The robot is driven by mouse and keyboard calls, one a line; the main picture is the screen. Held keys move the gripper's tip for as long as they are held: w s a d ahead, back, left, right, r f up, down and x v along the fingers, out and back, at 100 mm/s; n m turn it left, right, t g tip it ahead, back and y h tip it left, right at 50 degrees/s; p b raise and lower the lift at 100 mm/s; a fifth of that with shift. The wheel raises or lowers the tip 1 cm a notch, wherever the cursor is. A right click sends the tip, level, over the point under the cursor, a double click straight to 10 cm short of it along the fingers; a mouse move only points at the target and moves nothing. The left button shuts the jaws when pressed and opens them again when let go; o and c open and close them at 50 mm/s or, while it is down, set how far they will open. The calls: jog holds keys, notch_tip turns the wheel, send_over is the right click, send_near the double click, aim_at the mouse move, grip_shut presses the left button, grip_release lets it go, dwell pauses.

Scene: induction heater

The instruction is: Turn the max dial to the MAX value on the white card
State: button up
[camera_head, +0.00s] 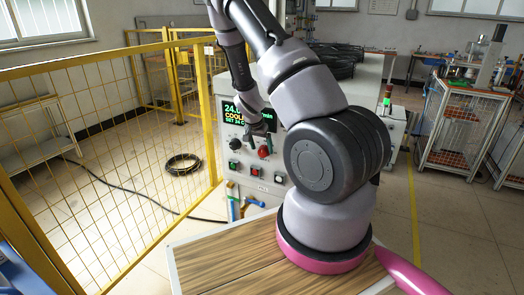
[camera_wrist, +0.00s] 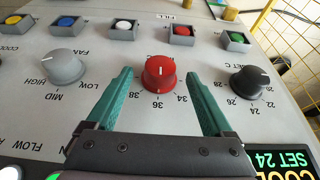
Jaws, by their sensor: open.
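A red dial (camera_wrist: 159,74) stands on the grey control panel, with the numbers 34, 36 and 38 beside it and a white pointer line on its cap. No MAX label is readable. My gripper (camera_wrist: 159,80) is open, with one green finger on each side of the red dial and a gap on both sides. In the head view my gripper (camera_head: 260,136) is at the panel front, and the red dial (camera_head: 263,151) shows just below it. I cannot make out a white card in either view.
A grey fan dial (camera_wrist: 63,69) is to the left and a black dial (camera_wrist: 249,82) to the right. A row of buttons, including a red one (camera_wrist: 182,32), lies beyond. The lit display (camera_head: 246,117) is on the panel. A yellow mesh fence (camera_head: 110,150) stands at left.

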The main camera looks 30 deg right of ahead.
jog(key=shift+x, duration=1.1)
jog(key=c, duration=1.4)
jog(key=shift+o, duration=0.2)
jog(key=shift+w+a, duration=0.1)
jog(key=shift+a, duration=0.05)
jog(key=g+h, duration=0.2)
jog(key=shift+w+a+n+g, duration=0.15)
jog(key=shift+w+n+g, duration=0.15)
jog(key=shift+n+g, duration=0.1)
jog(key=g+h, duration=0.1)
jog(key=n+g+h, duration=0.1)
jog(key=g+h, duration=0.1)
jog(key=shift+w+a+f, duration=0.15)
jog(key=shift+w+f, duration=0.05)
jog(key=shift+g, duration=0.3)
